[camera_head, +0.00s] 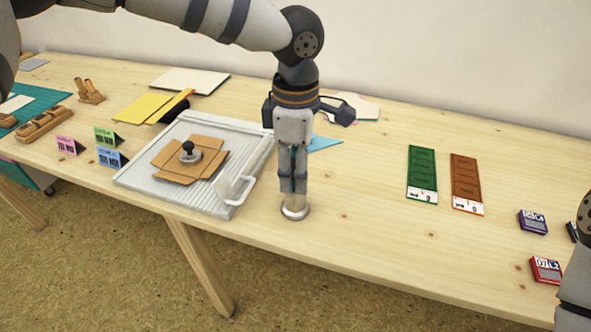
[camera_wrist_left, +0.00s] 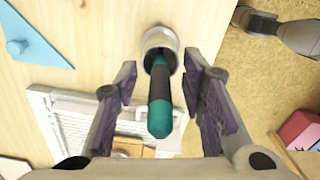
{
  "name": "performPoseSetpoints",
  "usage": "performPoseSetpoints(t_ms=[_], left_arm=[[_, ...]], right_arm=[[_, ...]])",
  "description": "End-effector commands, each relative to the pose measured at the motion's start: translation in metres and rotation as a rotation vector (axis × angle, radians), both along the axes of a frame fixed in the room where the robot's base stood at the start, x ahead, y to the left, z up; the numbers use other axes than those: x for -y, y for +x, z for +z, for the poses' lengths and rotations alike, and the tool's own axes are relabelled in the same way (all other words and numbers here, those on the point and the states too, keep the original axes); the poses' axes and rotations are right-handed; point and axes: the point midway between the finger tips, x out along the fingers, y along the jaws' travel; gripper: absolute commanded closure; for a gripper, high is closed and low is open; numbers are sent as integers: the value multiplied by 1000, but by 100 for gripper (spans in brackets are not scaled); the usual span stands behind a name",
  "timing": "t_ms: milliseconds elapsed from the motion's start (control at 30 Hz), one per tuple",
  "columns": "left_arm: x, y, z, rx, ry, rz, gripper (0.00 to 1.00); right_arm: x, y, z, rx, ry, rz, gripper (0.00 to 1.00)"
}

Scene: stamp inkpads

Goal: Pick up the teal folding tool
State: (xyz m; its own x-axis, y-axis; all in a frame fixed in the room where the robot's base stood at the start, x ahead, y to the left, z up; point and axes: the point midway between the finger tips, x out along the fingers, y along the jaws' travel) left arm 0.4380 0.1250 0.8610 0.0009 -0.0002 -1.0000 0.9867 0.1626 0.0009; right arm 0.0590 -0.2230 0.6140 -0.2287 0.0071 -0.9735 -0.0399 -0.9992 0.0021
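The teal folding tool (camera_wrist_left: 160,108), with a teal and black handle, stands upright in a round pale holder (camera_wrist_left: 160,42) in the left wrist view. The holder's base (camera_head: 295,211) shows in the head view near the table's front edge. My left gripper (camera_head: 293,187) points down over the tool, which it mostly hides in the head view. In the left wrist view its fingers (camera_wrist_left: 160,68) are open on either side of the handle, with a visible gap on both sides.
A ridged grey board (camera_head: 143,180) with an unfolded cardboard box (camera_head: 174,172) and a black-knobbed stamp (camera_head: 189,151) lies left of the holder. A blue triangular piece (camera_head: 322,143) lies behind. Green (camera_head: 422,170) and brown (camera_head: 466,179) strips and inkpads (camera_head: 533,222) lie right, with clear table between.

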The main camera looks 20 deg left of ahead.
Motion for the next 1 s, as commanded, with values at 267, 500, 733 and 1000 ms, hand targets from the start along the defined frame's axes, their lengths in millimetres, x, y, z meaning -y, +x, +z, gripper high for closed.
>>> performPoseSetpoints(t_ms=[267,500,733,1000], left_arm=[[0,0,1,0,0,0,100],[0,0,1,0,0,0,100],[0,1,41,7,-3,2,100],[0,0,95,0,3,3,100]], right_arm=[[0,0,0,0,0,0,60],[0,0,0,0,0,0,60],[0,2,1,6,0,0,60],[0,2,2,8,0,0,60]])
